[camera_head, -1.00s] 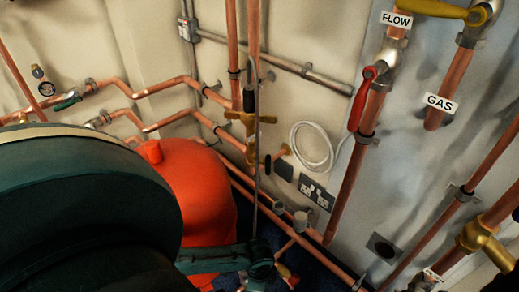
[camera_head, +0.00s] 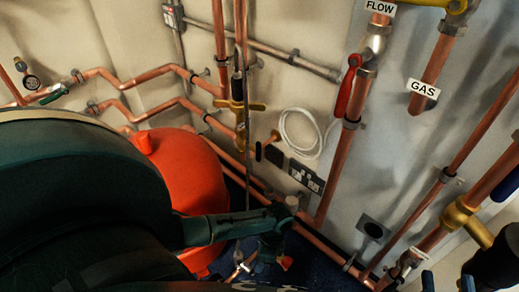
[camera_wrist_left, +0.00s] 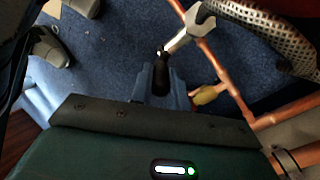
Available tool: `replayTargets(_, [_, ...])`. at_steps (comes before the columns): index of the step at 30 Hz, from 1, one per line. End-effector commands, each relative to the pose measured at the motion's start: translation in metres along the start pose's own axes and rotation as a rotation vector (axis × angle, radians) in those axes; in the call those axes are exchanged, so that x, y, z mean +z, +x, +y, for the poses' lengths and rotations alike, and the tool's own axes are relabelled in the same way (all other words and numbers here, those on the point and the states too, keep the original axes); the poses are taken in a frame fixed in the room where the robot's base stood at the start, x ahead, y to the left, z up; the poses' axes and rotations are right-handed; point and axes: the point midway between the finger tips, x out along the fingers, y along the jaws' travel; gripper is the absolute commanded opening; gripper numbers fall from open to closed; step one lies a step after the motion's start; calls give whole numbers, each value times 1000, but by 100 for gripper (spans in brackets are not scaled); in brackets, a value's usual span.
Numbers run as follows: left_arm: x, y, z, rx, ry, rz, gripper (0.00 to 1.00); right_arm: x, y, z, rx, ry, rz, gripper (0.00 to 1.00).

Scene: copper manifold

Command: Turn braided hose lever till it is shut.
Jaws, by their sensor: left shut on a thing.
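My left gripper (camera_wrist_left: 162,92) has blue fingers shut on a black lever (camera_wrist_left: 160,72) in the left wrist view. The lever reaches up to a silver fitting (camera_wrist_left: 190,27). A grey braided hose (camera_wrist_left: 272,32) curves across the upper right of that view, and I cannot tell how it joins the fitting. In the head view my left gripper (camera_head: 268,250) is low in the middle, near the floor, and its fingers are unclear. My dark arm covers the left of that view, and the held lever cannot be made out there. My right gripper's (camera_head: 447,284) two blue fingertips show apart at the bottom edge.
Copper pipes (camera_head: 340,165) run down the wall and along the floor beside my left gripper. A red cylinder (camera_head: 190,165) stands behind my left arm. A red lever (camera_head: 345,92) and a brass valve (camera_head: 460,215) are to the right. Blue carpet (camera_wrist_left: 95,70) is open to the left.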

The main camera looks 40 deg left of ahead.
Motion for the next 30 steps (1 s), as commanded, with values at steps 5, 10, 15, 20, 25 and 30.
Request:
replayTargets(5, [0, 1, 1, 0, 1, 0, 23, -4, 1, 1, 1, 0, 10, 39])
replayTargets(10, [0, 1, 0, 0, 1, 0, 37, -4, 1, 0, 1, 0, 9, 39])
replayTargets(15, [0, 0, 0, -1, 0, 1, 39, -3, 1, 0, 0, 0, 8, 39])
replayTargets(20, [2, -5, 2, -2, 1, 1, 39, -4, 2, 0, -1, -4, 3, 39])
replayTargets(25, [8, -32, 9, -2, 2, 1, 39, -15, 3, 3, -3, -42, -5, 39])
replayTargets(30, [15, -65, 19, -3, 1, 2, 39, -5, -3, 10, 26, -24, -135, 39])
